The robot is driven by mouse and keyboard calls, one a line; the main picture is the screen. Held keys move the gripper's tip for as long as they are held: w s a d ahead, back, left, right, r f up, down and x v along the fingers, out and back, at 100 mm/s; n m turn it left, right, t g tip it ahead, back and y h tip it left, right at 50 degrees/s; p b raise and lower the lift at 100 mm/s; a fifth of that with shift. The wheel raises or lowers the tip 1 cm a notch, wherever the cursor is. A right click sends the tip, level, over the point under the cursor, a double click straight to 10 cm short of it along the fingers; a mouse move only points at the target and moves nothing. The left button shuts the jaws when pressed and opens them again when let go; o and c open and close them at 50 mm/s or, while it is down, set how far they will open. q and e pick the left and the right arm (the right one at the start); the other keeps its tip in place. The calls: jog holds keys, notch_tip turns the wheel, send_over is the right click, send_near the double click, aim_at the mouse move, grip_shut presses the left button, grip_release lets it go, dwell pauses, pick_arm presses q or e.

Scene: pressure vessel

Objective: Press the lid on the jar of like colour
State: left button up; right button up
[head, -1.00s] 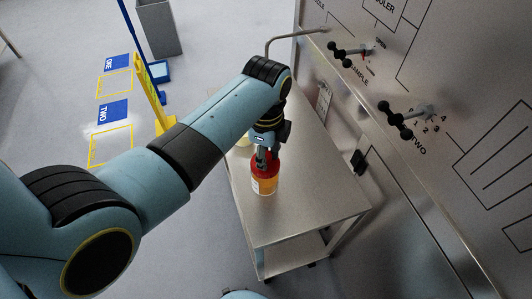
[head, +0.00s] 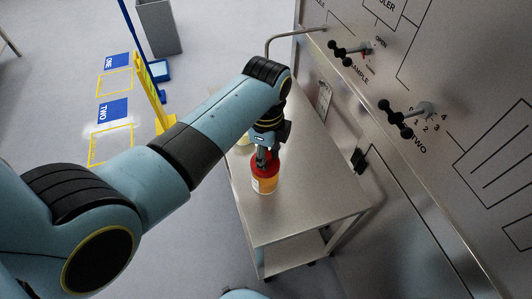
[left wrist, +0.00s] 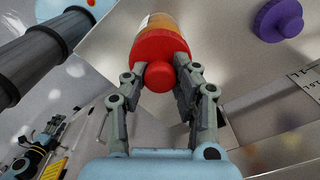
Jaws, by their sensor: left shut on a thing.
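A jar with orange-yellow contents (head: 265,185) stands upright on the steel cart. A red lid (head: 268,165) sits over its mouth, and I see no clear gap between them. My left gripper (head: 262,157) reaches down onto the lid from above. In the left wrist view, the gripper's fingers (left wrist: 160,78) are on both sides of the round knob of the red lid (left wrist: 158,48), shut on it. The jar (left wrist: 160,22) shows beyond the lid. A purple lid (left wrist: 278,20) lies apart on the steel surface.
The steel cart top (head: 305,200) is clear in front of the jar. A pale jar (head: 243,140) is partly hidden behind my left gripper. A wall panel with black valve handles (head: 396,118) stands at the right. A bent metal pipe (head: 290,38) reaches over the cart's far end.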

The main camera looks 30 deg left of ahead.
dwell(0.3)
pick_arm(q)
jog(key=o, duration=1.4)
jog(key=shift+r, duration=0.1)
jog(key=shift+r, duration=3.4)
grip_shut()
